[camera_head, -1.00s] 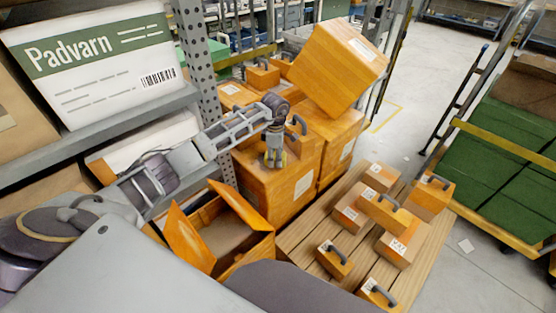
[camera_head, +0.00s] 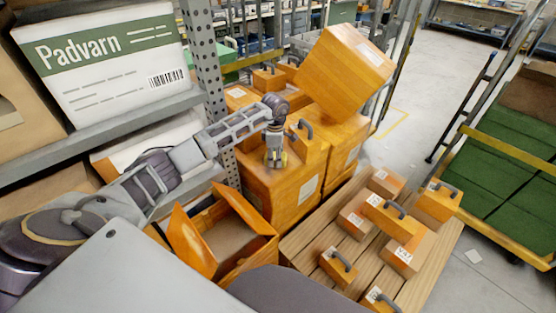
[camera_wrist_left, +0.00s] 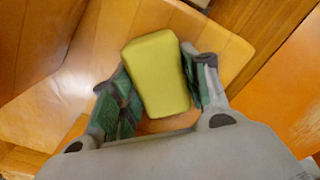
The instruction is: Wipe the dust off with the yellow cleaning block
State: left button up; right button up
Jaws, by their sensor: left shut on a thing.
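My left gripper (camera_head: 275,158) is shut on the yellow cleaning block (camera_wrist_left: 157,75), which sits between its green-padded fingers in the left wrist view. In the head view the gripper points down over the top of an orange box (camera_head: 262,183), and only a little yellow shows at its tips. A pale greyish patch (camera_wrist_left: 75,80), which looks like dust, lies on the box top to the left of the block in the left wrist view. I cannot tell whether the block touches the surface. My right gripper is not in view.
A tilted orange box (camera_head: 343,68) rests on the stack behind. Handled orange blocks stand on a slatted pallet (camera_head: 440,245) at the right. An open box (camera_head: 225,240) is in front. A perforated rack post (camera_head: 205,65) stands close to my left arm.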

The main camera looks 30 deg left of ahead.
pick_arm(q)
jog(key=shift+w+a+f, duration=0.1)
jog(key=shift+w+a, duration=0.05)
jog(key=shift+a, duration=0.3)
jog(key=shift+a, duration=0.15)
jog(key=shift+w+a+b, duration=0.25)
jog(key=shift+a+b, duration=0.1)
jog(key=shift+a, duration=0.35)
jog(key=shift+w+a+b, duration=0.25)
jog(key=shift+a+b, duration=0.05)
jog(key=shift+a, duration=0.5)
jog(key=shift+r, duration=0.2)
jog(key=shift+w+a, duration=0.1)
